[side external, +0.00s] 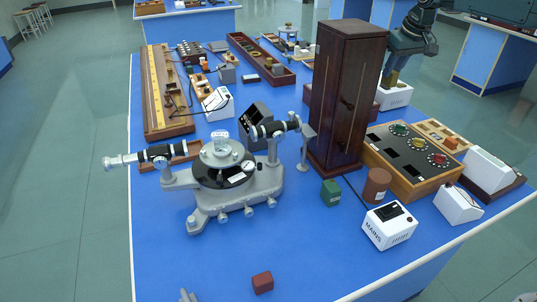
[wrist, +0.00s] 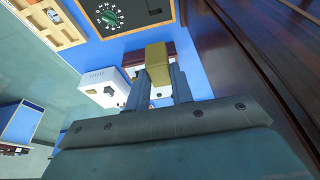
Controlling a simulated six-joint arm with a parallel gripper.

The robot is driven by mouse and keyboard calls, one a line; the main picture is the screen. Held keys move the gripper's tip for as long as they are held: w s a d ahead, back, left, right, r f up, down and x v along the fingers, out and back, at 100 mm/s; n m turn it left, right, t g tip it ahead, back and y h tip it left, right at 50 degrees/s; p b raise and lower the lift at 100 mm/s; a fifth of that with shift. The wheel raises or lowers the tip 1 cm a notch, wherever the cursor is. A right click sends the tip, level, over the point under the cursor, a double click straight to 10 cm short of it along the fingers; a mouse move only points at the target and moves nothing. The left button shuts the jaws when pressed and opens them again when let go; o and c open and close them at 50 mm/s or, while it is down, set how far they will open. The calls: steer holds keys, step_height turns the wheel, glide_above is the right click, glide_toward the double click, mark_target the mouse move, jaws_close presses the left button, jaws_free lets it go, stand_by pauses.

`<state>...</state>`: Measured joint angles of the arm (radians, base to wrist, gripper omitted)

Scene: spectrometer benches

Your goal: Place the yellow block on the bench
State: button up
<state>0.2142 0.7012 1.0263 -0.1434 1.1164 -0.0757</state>
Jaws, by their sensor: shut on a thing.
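The yellow block (wrist: 157,62) is gripped between the two fingers of my gripper (wrist: 166,88) in the wrist view. In the side external view my gripper (side external: 393,72) points down at the upper right, behind the tall dark wooden cabinet. The yellow block (side external: 390,80) shows small at its fingertips, in front of or above a white box. I cannot tell whether the block touches anything below it. The blue bench (side external: 300,240) spreads across the side external view, and part of its top shows in the wrist view (wrist: 105,48).
The tall cabinet (side external: 345,100) stands close beside my gripper. A white box (side external: 398,97) is near the block. A spectrometer (side external: 225,175), green block (side external: 330,192), red block (side external: 262,282), brown cylinder (side external: 376,186) and MAINS box (side external: 390,225) stand on the bench. The front middle has free room.

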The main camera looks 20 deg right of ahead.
steer(key=shift+f, duration=0.15)
steer(key=shift+s+f, duration=0.35)
steer(key=shift+f, duration=0.1)
steer(key=s+a+f+n+g+y, duration=0.1)
steer(key=s+a+f+n+y, duration=0.2)
steer(key=s+a+f+n, duration=0.65)
steer(key=s+a+r+n, duration=0.1)
steer(key=s+a+r, duration=0.15)
steer(key=a, duration=0.65)
steer(key=s+a+r+n+g, duration=0.15)
steer(key=s+a, duration=0.25)
steer(key=a, duration=0.5)
steer(key=s+a+r+n+t, duration=0.1)
steer(key=s+a+r+n, duration=0.15)
steer(key=a, duration=0.65)
step_height(320, 180, down, 17)
steer(key=shift+s+a+r+m, duration=0.15)
steer(key=shift+s+a+m, duration=0.1)
steer(key=shift+m, duration=0.2)
steer(key=shift+d+g, duration=0.1)
steer(key=shift+g, duration=0.25)
steer(key=shift+f, duration=2.15)
